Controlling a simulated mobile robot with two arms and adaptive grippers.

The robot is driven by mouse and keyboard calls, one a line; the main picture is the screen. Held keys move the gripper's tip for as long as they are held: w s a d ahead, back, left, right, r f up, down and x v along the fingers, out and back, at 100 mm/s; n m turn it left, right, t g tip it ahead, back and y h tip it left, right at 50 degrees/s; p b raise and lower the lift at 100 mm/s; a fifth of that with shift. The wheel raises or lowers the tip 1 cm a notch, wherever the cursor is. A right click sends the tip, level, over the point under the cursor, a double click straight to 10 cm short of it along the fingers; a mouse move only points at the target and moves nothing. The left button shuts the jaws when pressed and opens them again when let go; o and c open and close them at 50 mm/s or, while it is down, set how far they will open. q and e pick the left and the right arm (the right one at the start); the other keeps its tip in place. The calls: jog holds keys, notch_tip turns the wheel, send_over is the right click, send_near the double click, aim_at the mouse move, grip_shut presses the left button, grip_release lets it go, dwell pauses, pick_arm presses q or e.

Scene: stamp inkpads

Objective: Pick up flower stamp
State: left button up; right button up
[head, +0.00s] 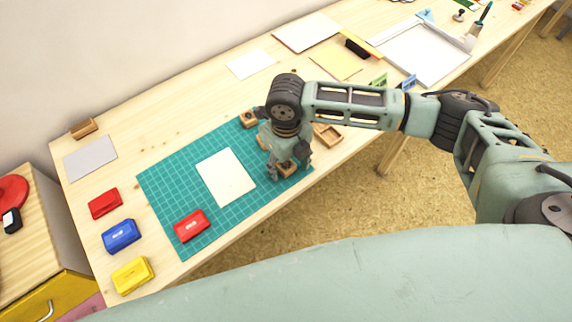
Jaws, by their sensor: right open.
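My right gripper (287,164) reaches down over the right end of the green cutting mat (160,190). It is open, with its fingers on either side of a small wooden stamp (288,171), which is partly hidden by the gripper. A second wooden stamp (249,119) stands at the far edge of the mat, just left of my right wrist. I cannot tell which stamp has the flower, as their faces do not show. My left gripper is not in view.
A white card (226,177) and a red inkpad (192,225) lie on the mat. Red (105,203), blue (121,236) and yellow (133,274) inkpads sit left of it. An empty wooden tray (328,136) is right of the gripper, near the table's front edge.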

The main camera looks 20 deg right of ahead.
aim_at(290, 164)
jog(key=c, duration=1.1)
jog(key=shift+r, duration=0.55)
jog(key=r, duration=0.1)
jog(key=d+r, duration=0.1)
jog(key=r, duration=0.1)
jog(key=shift+s+r+b, duration=0.1)
jog(key=shift+r+b, duration=0.15)
jog(key=shift+b, duration=0.05)
jog(key=s+d+r, duration=0.4)
jog(key=d+r, duration=0.2)
jog(key=d, duration=0.3)
jog(key=shift+s+d+r+b, duration=0.2)
jog(key=shift+d+r+b, duration=0.05)
jog(key=shift+d+b, duration=0.15)
jog(key=o, duration=0.5)
jog(key=shift+c, duration=0.2)
jog(key=c, duration=0.4)
